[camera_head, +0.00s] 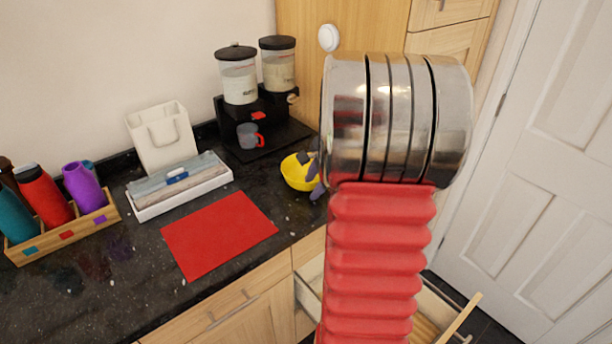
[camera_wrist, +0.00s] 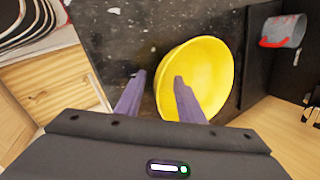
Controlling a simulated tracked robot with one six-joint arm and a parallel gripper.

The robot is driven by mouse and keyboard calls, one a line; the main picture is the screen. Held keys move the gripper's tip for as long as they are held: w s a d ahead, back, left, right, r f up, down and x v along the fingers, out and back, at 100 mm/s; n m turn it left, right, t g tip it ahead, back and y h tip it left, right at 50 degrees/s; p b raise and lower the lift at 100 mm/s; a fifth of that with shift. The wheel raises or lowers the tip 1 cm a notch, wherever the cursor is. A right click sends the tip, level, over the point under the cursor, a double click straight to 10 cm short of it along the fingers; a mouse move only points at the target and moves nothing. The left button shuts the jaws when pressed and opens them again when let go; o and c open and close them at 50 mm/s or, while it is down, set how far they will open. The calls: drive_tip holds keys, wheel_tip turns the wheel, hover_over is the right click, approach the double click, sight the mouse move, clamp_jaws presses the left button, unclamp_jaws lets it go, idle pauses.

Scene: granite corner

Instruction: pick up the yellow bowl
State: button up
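The yellow bowl (camera_head: 294,174) sits on the dark granite counter near its right end, with its right side partly hidden by my gripper (camera_head: 315,175). In the wrist view the bowl (camera_wrist: 212,75) lies with its open side towards the camera. My gripper (camera_wrist: 158,76) is open, with two purple fingers apart. One finger is outside the bowl's left rim, the other in front of the bowl's inside, so the near rim shows between them. I cannot tell whether either finger touches the bowl.
A black dispenser stand (camera_head: 270,138) with a grey, red-handled cup (camera_head: 248,136) is just behind the bowl. A red mat (camera_head: 219,235), a white tray (camera_head: 180,200) and a bottle crate (camera_head: 62,240) lie to the left. An open drawer (camera_head: 310,285) juts out below.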

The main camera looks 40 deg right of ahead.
drive_tip(key=shift+c, duration=0.5)
clamp_jaws()
idle(0.4)
